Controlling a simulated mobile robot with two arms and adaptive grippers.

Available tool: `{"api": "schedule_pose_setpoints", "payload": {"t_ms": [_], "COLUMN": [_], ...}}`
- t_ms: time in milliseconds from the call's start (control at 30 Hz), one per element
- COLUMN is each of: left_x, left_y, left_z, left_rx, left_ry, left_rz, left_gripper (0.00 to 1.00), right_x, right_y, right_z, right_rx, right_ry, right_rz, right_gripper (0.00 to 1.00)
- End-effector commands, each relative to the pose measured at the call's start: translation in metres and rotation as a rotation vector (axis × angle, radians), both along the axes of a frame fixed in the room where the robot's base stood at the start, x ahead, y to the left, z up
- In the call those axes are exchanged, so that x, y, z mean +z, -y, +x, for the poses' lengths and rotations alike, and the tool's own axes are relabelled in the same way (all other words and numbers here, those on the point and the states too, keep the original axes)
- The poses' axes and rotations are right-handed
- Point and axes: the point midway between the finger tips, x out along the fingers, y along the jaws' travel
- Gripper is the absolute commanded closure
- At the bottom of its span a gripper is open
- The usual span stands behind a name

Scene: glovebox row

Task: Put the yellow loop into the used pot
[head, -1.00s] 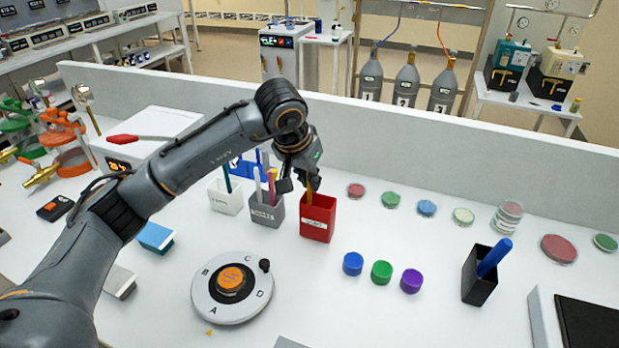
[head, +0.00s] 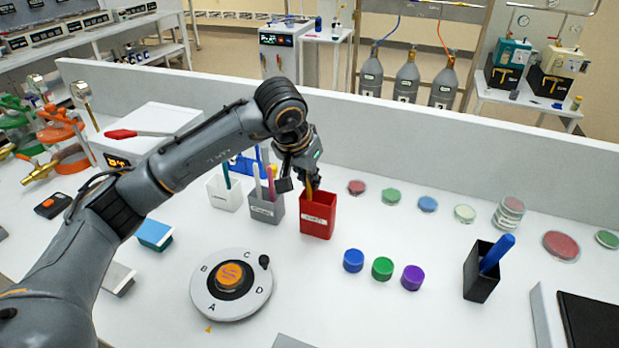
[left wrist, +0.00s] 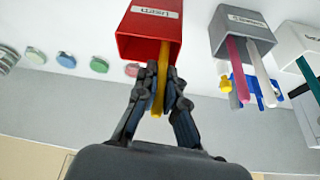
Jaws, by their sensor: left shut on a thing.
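The used pot is a red square pot (head: 318,216) with a white label, upright on the bench in the head view. It also shows in the left wrist view (left wrist: 150,38), upside down, its label seeming to read "USED". The yellow loop (left wrist: 161,72) is a thin yellow stick. My left gripper (head: 308,177) is shut on it just above the pot's mouth. The loop (head: 309,190) stands nearly upright, with its lower part inside the red pot; its tip is hidden there. My right gripper is not in view.
Left of the red pot stand a grey pot (head: 267,208) with pink and white loops and a white pot (head: 224,195). Right of it are several dishes and coloured caps (head: 382,268). A round lettered dial (head: 212,302) lies in front. A low wall (head: 420,150) runs behind.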

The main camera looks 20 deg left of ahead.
Motion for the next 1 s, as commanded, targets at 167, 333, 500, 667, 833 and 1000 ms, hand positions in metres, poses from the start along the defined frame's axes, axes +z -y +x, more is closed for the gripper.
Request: {"api": "schedule_pose_setpoints", "payload": {"t_ms": [167, 333, 500, 667, 833, 1000], "left_x": [0.000, 0.000, 0.000, 0.000, 0.007, 0.017], "left_y": [0.000, 0.000, 0.000, 0.000, 0.000, 0.000], "left_z": [0.000, 0.000, 0.000, 0.000, 0.000, 0.000], "left_rx": [0.000, 0.000, 0.000, 0.000, 0.000, 0.000], "left_ry": [0.000, 0.000, 0.000, 0.000, 0.001, 0.000], "left_rz": [0.000, 0.000, 0.000, 0.000, 0.000, 0.000], "left_gripper": [1.00, 0.83, 0.64, 0.64, 0.64, 0.64], "right_x": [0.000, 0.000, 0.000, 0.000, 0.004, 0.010], "right_y": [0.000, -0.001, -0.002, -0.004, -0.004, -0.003], "right_z": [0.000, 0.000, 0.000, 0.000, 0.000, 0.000], "right_rx": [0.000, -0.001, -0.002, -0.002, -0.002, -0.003], "right_ry": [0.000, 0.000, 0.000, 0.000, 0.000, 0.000], "right_rz": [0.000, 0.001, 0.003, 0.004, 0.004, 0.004], "right_gripper": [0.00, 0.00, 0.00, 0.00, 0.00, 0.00]}}
